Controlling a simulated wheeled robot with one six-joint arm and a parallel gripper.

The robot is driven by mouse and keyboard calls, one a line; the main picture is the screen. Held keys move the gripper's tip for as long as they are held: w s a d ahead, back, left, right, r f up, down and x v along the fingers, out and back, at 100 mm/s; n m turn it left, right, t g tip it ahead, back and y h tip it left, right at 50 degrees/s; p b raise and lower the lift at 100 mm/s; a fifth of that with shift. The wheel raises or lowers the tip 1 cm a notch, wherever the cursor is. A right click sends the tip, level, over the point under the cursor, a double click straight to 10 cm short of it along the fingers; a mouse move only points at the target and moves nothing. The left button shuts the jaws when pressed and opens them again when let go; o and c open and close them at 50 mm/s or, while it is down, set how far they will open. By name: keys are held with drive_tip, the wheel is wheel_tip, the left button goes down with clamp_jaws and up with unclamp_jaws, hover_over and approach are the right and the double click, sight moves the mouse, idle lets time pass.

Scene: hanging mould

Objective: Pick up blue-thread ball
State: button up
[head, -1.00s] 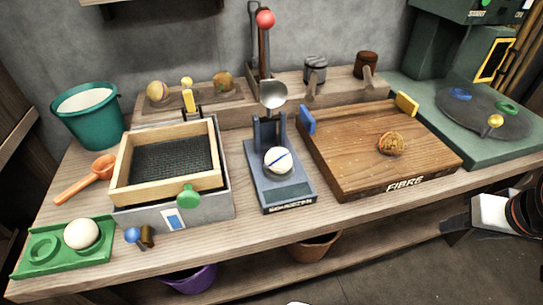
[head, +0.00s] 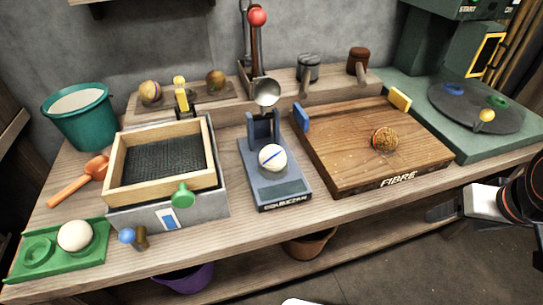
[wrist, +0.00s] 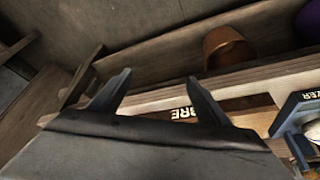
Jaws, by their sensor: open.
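A white ball with a blue line around it (head: 272,158), the one that fits the blue-thread ball, rests on the blue-grey squeezer stand (head: 285,187) in the middle of the bench. A pale piece at the right edge of the wrist view, on the stand (wrist: 290,115), may be this ball, but it is cut off. My gripper (wrist: 160,78) is open and empty in the wrist view, its two dark fingers apart, with the bench's front edge and the fibre board beyond them. In the head view, only part of my arm shows at the right edge, well away from the ball.
The wooden fibre board (head: 345,165) bears a brown stringy ball (head: 384,139). A framed mesh tray (head: 113,165) stands left of the stand. A green holder (head: 62,265) carries a plain white ball (head: 75,236). A metal scoop (head: 266,92) hangs just behind the blue-lined ball.

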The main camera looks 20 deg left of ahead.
drive_tip(key=w+a+r+n+g, duration=0.1)
drive_tip(key=w+a+r+n, duration=0.2)
drive_tip(key=w+a+r, duration=0.5)
wheel_tip(320, 180, up, 10)
drive_tip(key=n+g+h, duration=0.2)
drive_tip(key=n, duration=0.3)
hover_over(270, 149)
drive_tip(key=s+a, duration=0.2)
drive_tip(key=s, duration=0.1)
drive_tip(key=x, duration=1)
drive_tip(key=shift+w+a+f, duration=0.1)
drive_tip(key=shift+w+f, duration=0.05)
drive_tip(key=shift+f, duration=0.25)
drive_tip(key=shift+w+x, duration=0.2)
drive_tip(key=shift+x, duration=1.15)
drive_tip(key=shift+w+x, duration=0.25)
drive_tip(key=shift+x, duration=1.05)
drive_tip(key=shift+a, duration=0.15)
drive_tip(key=c, duration=1.2)
